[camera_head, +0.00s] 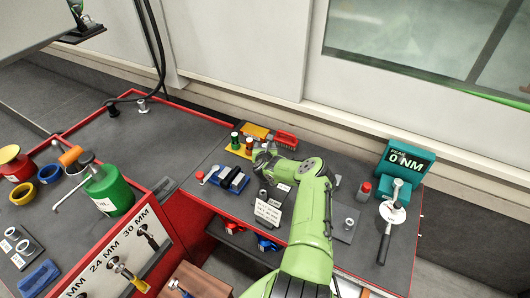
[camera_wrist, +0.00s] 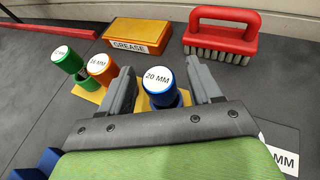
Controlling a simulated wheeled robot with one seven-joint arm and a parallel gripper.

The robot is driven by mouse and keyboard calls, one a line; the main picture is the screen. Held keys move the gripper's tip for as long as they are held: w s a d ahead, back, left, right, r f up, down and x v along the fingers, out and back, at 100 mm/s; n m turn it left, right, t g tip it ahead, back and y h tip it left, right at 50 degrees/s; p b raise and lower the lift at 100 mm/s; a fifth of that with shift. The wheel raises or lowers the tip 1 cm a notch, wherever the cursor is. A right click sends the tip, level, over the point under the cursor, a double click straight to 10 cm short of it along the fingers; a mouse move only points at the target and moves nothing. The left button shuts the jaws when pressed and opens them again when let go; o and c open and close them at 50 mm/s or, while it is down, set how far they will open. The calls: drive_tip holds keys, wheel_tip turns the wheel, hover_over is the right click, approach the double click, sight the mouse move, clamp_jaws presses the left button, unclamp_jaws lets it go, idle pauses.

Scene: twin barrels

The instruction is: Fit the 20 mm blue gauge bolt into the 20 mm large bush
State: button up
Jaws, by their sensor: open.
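The blue gauge bolt (camera_wrist: 160,88), its white cap marked 20 MM, stands upright on a yellow base between the two fingers of my gripper (camera_wrist: 162,85). The fingers are open, one on each side of it, and do not appear closed on it. In the head view my gripper (camera_head: 262,156) is at the right end of the gauge row, and the blue bolt is hidden behind it. A label ending in MM (camera_wrist: 284,158) shows at the lower right of the wrist view. I cannot tell which fixture holds the 20 mm large bush.
An orange bolt (camera_wrist: 102,68) and a green bolt (camera_wrist: 68,60) stand left of my gripper. Behind are a yellow grease box (camera_wrist: 150,38) and a red brush (camera_wrist: 220,35). A grey plate with a ring (camera_head: 349,223) and a teal gauge (camera_head: 404,162) stand to the right.

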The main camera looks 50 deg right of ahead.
sight(265, 145)
clamp_jaws()
wheel_tip(265, 145, up, 9)
drive_tip(key=shift+r+p, duration=0.1)
drive_tip(key=shift+p, duration=1.15)
drive_tip(key=shift+s+d+r, duration=0.1)
drive_tip(key=shift+r, duration=0.2)
drive_tip(key=s+n+t+y+b, duration=0.3)
drive_tip(key=s+n+y+b, duration=0.3)
drive_tip(key=s+b, duration=0.1)
drive_tip(key=shift+s+d+r+t, duration=0.25)
drive_tip(key=shift+s+r+t, duration=0.1)
drive_tip(key=shift+s, duration=0.55)
